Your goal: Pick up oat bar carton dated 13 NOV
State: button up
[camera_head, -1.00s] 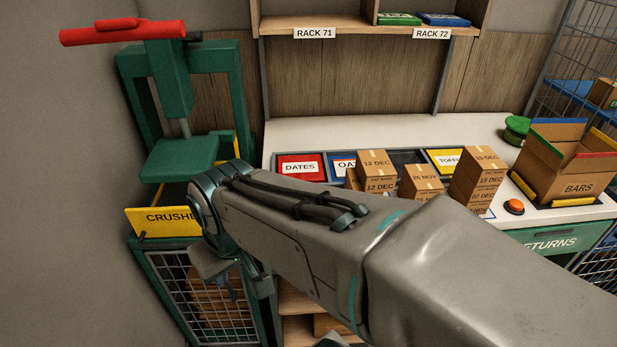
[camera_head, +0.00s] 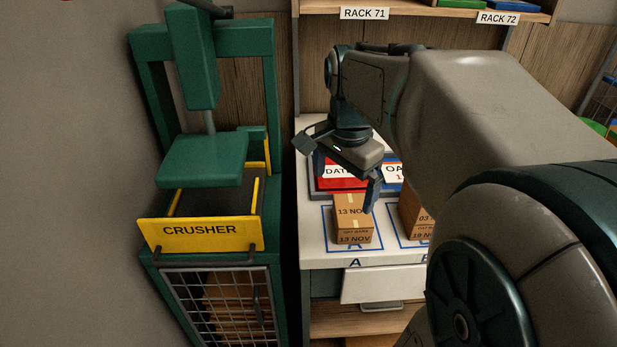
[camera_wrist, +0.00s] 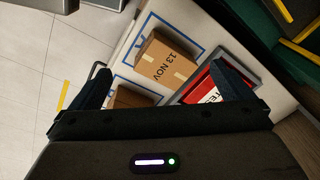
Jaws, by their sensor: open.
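The oat bar carton dated 13 NOV (camera_head: 351,222) is a small brown box with a pale tape strip. It stands on the white counter inside the blue outline marked A. In the wrist view the carton (camera_wrist: 165,62) lies between and beyond my fingers, with its top label readable. My gripper (camera_head: 368,198) is above and just behind the carton, with one finger clearly visible in the head view. In the wrist view my gripper (camera_wrist: 166,82) is open and empty, its two fingers wide apart. I cannot tell the exact height gap.
Another carton (camera_head: 414,219) stands to the right, partly hidden by my arm. A red DATES tray (camera_head: 341,172) lies behind. The green crusher (camera_head: 202,160) with its yellow CRUSHER sign (camera_head: 200,231) stands left of the counter. A rack shelf (camera_head: 420,16) is above.

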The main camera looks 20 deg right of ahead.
aim_at(353, 209)
jog(key=w+d+f+m+g+b, duration=0.1)
jog(key=w+d+m+b, duration=0.25)
jog(key=d+m, duration=0.35)
jog(key=shift+m, duration=0.5)
jog(key=f, duration=0.2)
jog(key=a+f, duration=0.1)
jog(key=f, duration=0.5)
jog(key=shift+w+a+b, duration=0.1)
jog(key=shift+a+b, duration=0.05)
jog(key=shift+b, duration=0.2)
jog(key=f, duration=0.5)
jog(key=shift+w+a+f+b, duration=0.15)
jog(key=shift+a+f+b, duration=0.15)
jog(key=shift+f+b, duration=0.1)
jog(key=c, duration=0.7)
